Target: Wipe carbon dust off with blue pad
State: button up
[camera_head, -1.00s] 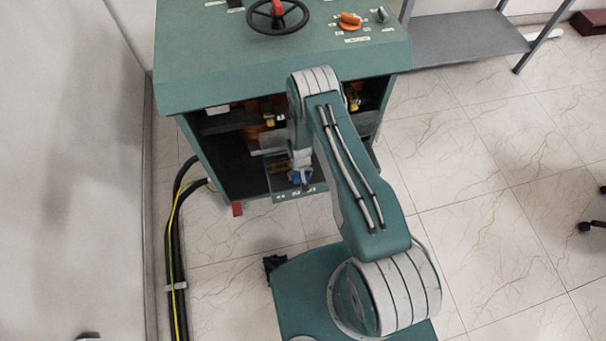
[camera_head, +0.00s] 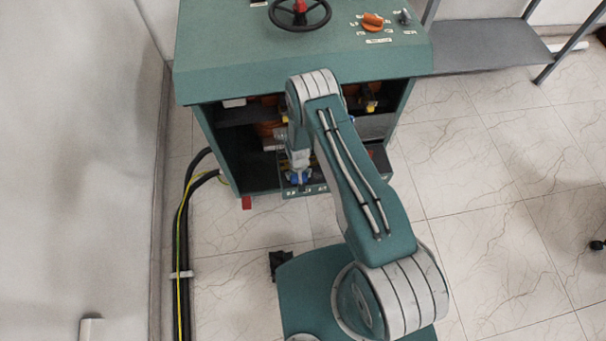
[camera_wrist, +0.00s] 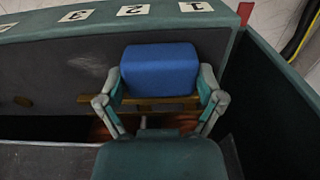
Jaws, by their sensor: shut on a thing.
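The blue pad (camera_wrist: 160,70) is a rounded block between the fingers of my gripper (camera_wrist: 162,88) in the wrist view. The fingers are shut on its two sides. In the head view, the blue pad (camera_head: 298,179) shows small at the cabinet's open front, below my forearm. The pad is over a dark grey panel surface (camera_wrist: 60,85); I cannot tell whether it touches it. A pale, blurred smudge (camera_wrist: 92,62) lies on this surface left of the pad. I cannot tell whether it is carbon dust. The surface under the pad is hidden.
The green cabinet (camera_head: 225,65) has a handwheel (camera_head: 300,14) and an orange switch (camera_head: 372,20) on top. A panel edge carries number labels (camera_wrist: 133,10). A brown bar (camera_wrist: 180,102) runs behind the fingers. Black cables (camera_head: 186,225) lie left.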

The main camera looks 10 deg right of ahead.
jog(key=shift+a+f, duration=0.15)
jog(key=shift+a, duration=1.25)
jog(key=shift+w, duration=0.15)
jog(key=shift+w+a, duration=0.1)
jog(key=shift+w, duration=0.6)
jog(key=shift+d, duration=1.55)
